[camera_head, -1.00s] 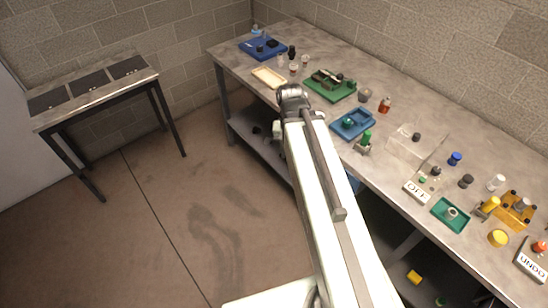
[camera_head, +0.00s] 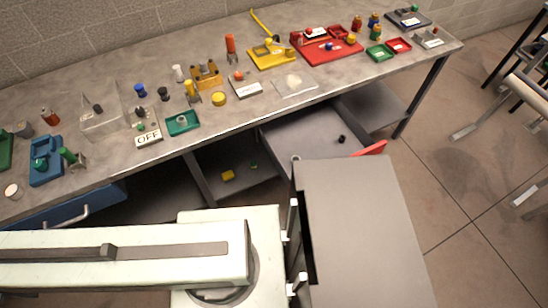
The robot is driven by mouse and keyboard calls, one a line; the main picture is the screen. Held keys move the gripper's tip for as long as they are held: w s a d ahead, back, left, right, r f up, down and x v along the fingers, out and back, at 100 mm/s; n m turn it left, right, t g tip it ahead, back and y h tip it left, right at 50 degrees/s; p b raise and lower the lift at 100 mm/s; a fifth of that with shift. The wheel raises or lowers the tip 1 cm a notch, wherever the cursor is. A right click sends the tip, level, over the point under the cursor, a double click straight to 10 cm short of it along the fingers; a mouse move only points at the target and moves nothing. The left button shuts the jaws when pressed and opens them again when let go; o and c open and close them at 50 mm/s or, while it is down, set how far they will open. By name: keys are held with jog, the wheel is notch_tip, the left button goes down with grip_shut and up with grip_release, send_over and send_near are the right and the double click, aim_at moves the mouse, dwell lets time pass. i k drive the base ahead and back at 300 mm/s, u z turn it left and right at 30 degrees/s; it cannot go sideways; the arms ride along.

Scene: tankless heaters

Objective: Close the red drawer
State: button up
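The red drawer (camera_head: 300,128) stands pulled out from under the workbench, right of centre. Its grey inside shows, with a small black object (camera_head: 341,139) in it. Only a short piece of its red front (camera_head: 372,148) is visible; a grey block in the foreground hides the rest. My gripper is outside the picture. My pale arm reaches off the left edge, away from the red drawer.
The workbench (camera_head: 215,147) carries many small parts and coloured trays. A blue drawer (camera_head: 60,210) with a metal handle sits under its left part. A yellow block (camera_head: 228,175) lies on the lower shelf. Bare floor (camera_head: 460,190) is at the right.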

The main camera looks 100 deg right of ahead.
aim_at(313, 131)
jog(key=u, duration=0.1)
jog(key=k, duration=0.45)
jog(key=z, duration=3.5)
jog(key=k, duration=0.3)
jog(key=z, duration=0.5)
jog(key=i, duration=0.35)
jog(key=u, duration=0.15)
jog(key=k, duration=0.5)
jog(key=u, duration=0.45)
